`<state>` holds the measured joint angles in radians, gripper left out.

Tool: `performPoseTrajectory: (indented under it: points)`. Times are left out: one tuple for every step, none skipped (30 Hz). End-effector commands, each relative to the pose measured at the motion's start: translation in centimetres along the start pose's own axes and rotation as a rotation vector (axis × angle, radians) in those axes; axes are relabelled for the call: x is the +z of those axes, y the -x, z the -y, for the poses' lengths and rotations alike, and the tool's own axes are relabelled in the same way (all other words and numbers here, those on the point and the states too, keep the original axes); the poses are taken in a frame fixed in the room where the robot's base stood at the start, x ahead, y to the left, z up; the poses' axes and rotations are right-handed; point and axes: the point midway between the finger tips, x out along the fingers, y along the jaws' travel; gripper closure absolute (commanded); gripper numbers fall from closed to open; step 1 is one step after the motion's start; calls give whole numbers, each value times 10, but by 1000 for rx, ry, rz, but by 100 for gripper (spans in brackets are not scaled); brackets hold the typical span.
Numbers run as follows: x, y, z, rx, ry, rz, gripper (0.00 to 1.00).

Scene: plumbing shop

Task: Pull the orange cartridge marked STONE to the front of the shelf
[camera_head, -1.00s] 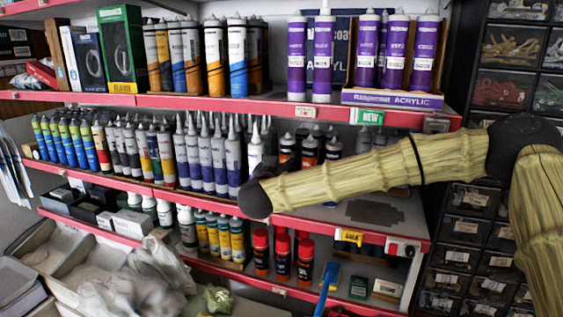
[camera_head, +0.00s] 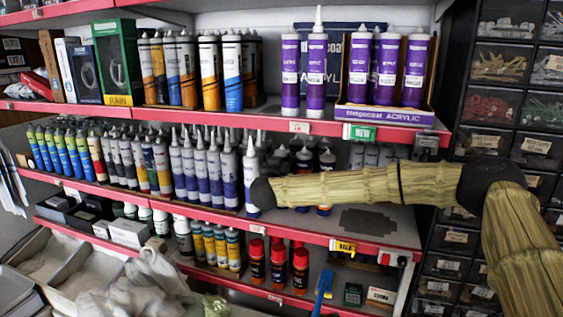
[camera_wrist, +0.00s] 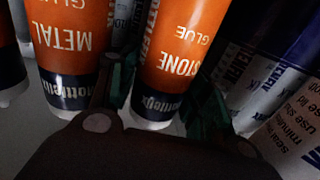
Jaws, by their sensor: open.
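The orange STONE cartridge (camera_wrist: 170,60), with a dark blue band and white base, stands in the middle of the wrist view, its lettering upside down there. My gripper (camera_wrist: 163,88) is open, with one green-padded finger on each side of this cartridge; I cannot tell whether either touches it. An orange METAL cartridge (camera_wrist: 68,50) stands just left of the left finger. In the head view my arm crosses in front of the middle shelf (camera_head: 395,225) and covers most of the orange cartridges there. My gripper is hidden in that view, and no STONE label is readable.
In the wrist view, white-and-blue cartridges (camera_wrist: 265,75) stand close to the right finger. In the head view a white cartridge (camera_head: 251,180) stands at the shelf's front edge by my arm's dark end. Purple cartridges (camera_head: 316,75) stand above.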

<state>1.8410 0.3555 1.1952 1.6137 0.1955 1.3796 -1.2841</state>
Motion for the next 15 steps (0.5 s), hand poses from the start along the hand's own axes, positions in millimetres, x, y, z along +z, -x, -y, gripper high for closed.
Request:
performPoseTrajectory:
  points:
    - [0,-1,0,0,0,0,51]
    - [0,-1,0,0,0,0,51]
    - [0,-1,0,0,0,-1,51]
    - [0,-1,0,0,0,-1,51]
    - [0,-1,0,0,0,-1,51]
    - [0,-1,0,0,0,-1,51]
    - [0,-1,0,0,0,-1,51]
    - [0,-1,0,0,0,-1,51]
    - [0,-1,0,0,0,-1,53]
    - [0,-1,0,0,0,-1,59]
    - [0,-1,0,0,0,0,64]
    - [0,-1,0,0,0,0,71]
    - [0,-1,0,0,0,0,77]
    - [0,-1,0,0,0,0,82]
    - [0,-1,0,0,0,0,90]
